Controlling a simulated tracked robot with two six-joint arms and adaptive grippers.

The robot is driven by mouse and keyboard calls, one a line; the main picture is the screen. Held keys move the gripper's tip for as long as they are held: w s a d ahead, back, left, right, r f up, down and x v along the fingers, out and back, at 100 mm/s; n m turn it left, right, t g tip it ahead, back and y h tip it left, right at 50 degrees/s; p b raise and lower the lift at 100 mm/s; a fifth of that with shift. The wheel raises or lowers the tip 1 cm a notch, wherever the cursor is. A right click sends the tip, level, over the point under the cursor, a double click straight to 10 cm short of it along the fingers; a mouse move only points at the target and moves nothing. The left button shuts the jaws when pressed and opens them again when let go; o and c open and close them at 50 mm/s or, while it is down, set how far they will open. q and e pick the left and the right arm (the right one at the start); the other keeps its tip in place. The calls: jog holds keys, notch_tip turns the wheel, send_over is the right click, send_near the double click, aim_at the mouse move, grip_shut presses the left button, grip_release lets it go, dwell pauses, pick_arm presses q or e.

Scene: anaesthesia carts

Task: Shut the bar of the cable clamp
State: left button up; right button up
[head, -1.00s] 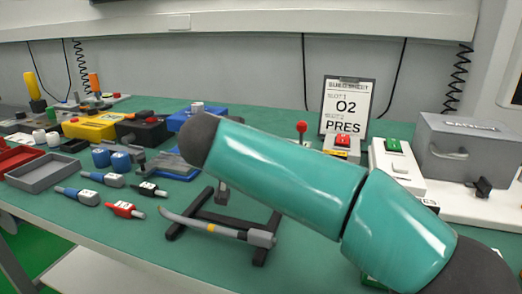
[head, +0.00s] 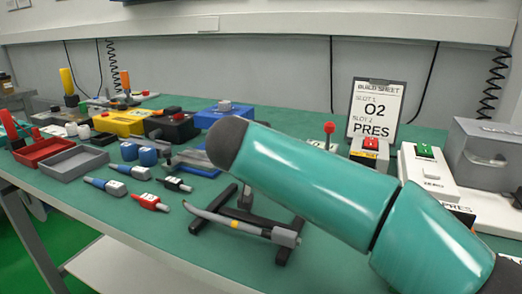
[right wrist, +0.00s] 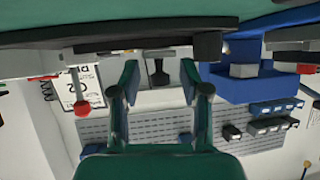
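I cannot identify the cable clamp for sure. A low blue-grey fixture (head: 190,158) lies behind the cable plugs in the head view, partly covered by my arm. In the right wrist view a dark upright piece with a grey crosspiece (right wrist: 159,70) shows between the fingers of my right gripper (right wrist: 159,82). It may be part of the clamp; its bar position is unclear. The right gripper is open and empty, with its fingers apart on either side of that piece. In the head view my right arm hides this gripper. My left gripper is not in view.
A grey cable end rests on a black stand (head: 245,222) near the front. Blue and red plugs (head: 149,202) lie left of it. A blue box (head: 222,116), a red-ball lever (head: 329,128) and a build sheet (head: 375,110) stand behind. Bare green mat shows at the front left.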

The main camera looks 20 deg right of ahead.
jog(key=shift+r, duration=0.1)
jog(key=shift+s+a+r, duration=0.15)
jog(key=shift+r, duration=0.05)
jog(key=v, duration=1.1)
jog(key=shift+s, duration=0.25)
jog(key=shift+f, duration=0.1)
